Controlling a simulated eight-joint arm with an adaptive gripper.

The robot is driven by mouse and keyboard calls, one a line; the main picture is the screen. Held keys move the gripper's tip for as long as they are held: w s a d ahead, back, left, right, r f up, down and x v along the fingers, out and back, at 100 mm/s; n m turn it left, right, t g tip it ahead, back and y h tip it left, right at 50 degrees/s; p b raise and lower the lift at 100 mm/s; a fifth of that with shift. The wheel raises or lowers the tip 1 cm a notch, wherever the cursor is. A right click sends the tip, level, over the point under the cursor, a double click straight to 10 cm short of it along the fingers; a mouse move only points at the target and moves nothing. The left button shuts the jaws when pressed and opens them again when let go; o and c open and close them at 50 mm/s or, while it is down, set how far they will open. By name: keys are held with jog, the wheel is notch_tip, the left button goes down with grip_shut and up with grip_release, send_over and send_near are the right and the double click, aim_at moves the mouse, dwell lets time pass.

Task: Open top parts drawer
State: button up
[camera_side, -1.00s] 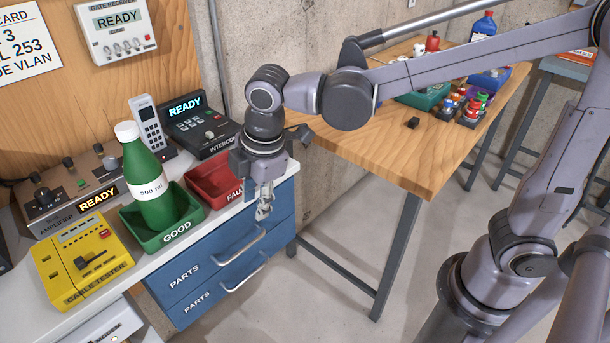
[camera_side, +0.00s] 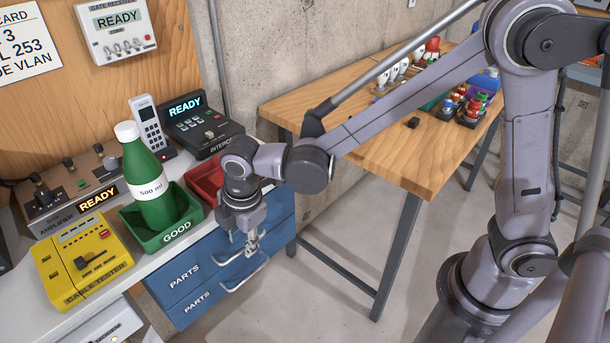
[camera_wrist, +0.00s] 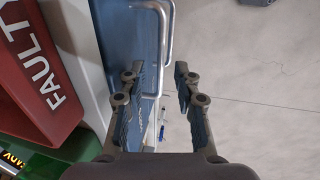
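The top parts drawer (camera_side: 184,274) is the upper of two blue drawer fronts marked PARTS, under the bench top, and looks shut. Its metal bar handle (camera_side: 228,261) is partly hidden behind my gripper (camera_side: 252,243), which points down in front of the drawer face. In the wrist view my gripper (camera_wrist: 158,73) is open, with two dark fingers apart and nothing clamped. A handle bar (camera_wrist: 169,35) runs down the picture toward the gap between the fingertips. I cannot tell whether a finger touches it.
A lower drawer (camera_side: 197,304) with its own handle (camera_side: 250,276) sits below. Above, on the bench, are a green GOOD bin (camera_side: 150,238) with a bottle (camera_side: 146,180), a red bin (camera_side: 207,182) and a yellow tester (camera_side: 84,262).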

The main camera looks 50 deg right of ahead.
jog(key=shift+w+f, duration=0.15)
jog(key=shift+f, duration=0.55)
jog(key=shift+c, duration=0.3)
grip_shut()
jog(key=s, duration=2.2)
jog(key=shift+o, duration=0.3)
grip_release()
jog(key=shift+r, duration=0.1)
